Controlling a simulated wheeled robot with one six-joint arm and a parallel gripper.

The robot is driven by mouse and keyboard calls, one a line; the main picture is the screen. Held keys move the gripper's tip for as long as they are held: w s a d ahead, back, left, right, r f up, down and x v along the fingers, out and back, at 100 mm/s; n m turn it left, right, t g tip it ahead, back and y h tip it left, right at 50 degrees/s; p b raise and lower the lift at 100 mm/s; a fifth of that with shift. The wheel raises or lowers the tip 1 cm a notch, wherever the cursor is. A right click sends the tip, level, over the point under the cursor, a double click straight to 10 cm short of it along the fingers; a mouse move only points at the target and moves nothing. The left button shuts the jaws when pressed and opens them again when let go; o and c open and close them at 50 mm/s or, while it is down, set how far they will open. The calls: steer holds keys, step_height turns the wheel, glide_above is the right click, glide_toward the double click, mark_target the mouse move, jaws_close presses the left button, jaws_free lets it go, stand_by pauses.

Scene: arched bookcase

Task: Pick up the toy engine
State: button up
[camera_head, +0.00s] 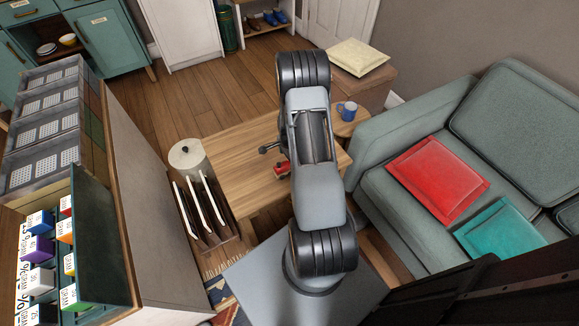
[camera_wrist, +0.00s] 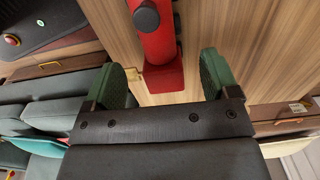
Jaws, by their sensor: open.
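The toy engine (camera_wrist: 160,52) is red with a dark round knob on top. In the wrist view it lies on the wooden table at the top middle, between and beyond my two green fingertips. My gripper (camera_wrist: 163,72) is open, with a finger on either side of the engine's near end and no visible grip on it. In the head view a small red part of the toy engine (camera_head: 283,168) shows on the table beside my arm.
The wooden table (camera_head: 235,175) is mostly clear to the left. A side table (camera_head: 352,125) with a blue mug (camera_head: 347,110) stands behind it to the right. A green sofa (camera_head: 400,135) is at the right. A rack (camera_head: 205,215) and white round container (camera_head: 187,157) stand left.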

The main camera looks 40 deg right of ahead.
steer(key=shift+f+b, duration=0.4)
steer(key=shift+f, duration=2)
steer(key=c, duration=1.2)
steer(key=shift+r, duration=0.1)
steer(key=shift+c, duration=0.2)
